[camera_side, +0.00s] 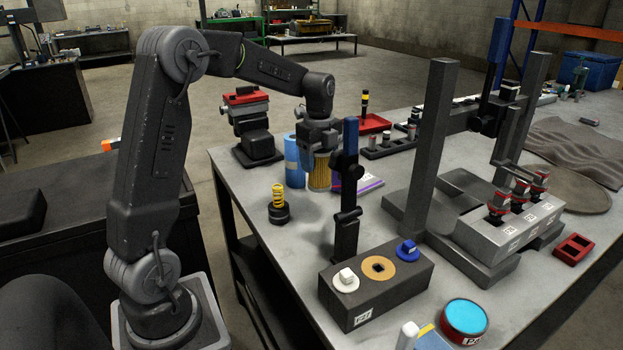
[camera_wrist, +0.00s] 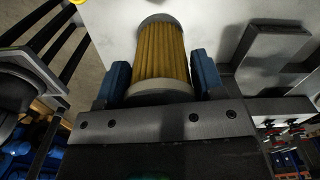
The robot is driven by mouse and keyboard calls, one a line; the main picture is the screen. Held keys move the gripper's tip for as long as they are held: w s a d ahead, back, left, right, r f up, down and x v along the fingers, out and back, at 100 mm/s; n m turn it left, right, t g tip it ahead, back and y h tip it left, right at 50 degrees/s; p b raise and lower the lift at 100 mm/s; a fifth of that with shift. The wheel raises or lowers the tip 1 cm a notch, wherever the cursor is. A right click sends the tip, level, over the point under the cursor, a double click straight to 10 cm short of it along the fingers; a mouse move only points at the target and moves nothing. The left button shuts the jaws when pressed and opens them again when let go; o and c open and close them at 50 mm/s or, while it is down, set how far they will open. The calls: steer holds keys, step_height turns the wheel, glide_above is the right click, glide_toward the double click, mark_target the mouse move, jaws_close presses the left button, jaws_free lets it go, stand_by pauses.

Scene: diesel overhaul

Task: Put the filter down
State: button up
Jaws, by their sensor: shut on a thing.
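The filter (camera_side: 319,174) is a yellow pleated cylinder with grey end caps. It stands upright at the bench, partly hidden behind a dark post in the side view. My gripper (camera_side: 319,150) is above it, with its fingers down around the filter's upper part. In the wrist view the filter (camera_wrist: 162,58) sits between the two blue finger pads of my gripper (camera_wrist: 162,82), which are shut on it. I cannot tell whether the filter's lower end touches the bench top (camera_side: 235,175).
A blue cylinder (camera_side: 293,162) stands just left of the filter. A dark post with a clamp (camera_side: 348,190) stands in front, and a purple-edged booklet (camera_side: 362,183) lies to the right. A yellow spring on a black base (camera_side: 278,205) stands front left. Bare bench lies between.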

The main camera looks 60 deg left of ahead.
steer(key=s+a+f, duration=0.1)
steer(key=s+a, duration=0.3)
steer(key=a, duration=0.6)
steer(key=s+a+f, duration=0.1)
steer(key=s+a, duration=0.2)
steer(key=a, duration=0.6)
steer(key=shift+s+a+f, duration=0.1)
steer(key=shift+s+f, duration=0.05)
steer(key=shift+f, duration=1.25)
steer(key=shift+s+a+f, duration=0.1)
steer(key=shift+a+f, duration=0.05)
steer(key=shift+f, duration=1.3)
steer(key=shift+s+a+f, duration=0.1)
steer(key=shift+s+f, duration=0.05)
steer(key=shift+f, duration=1.25)
steer(key=shift+f, duration=0.15)
steer(key=o, duration=1)
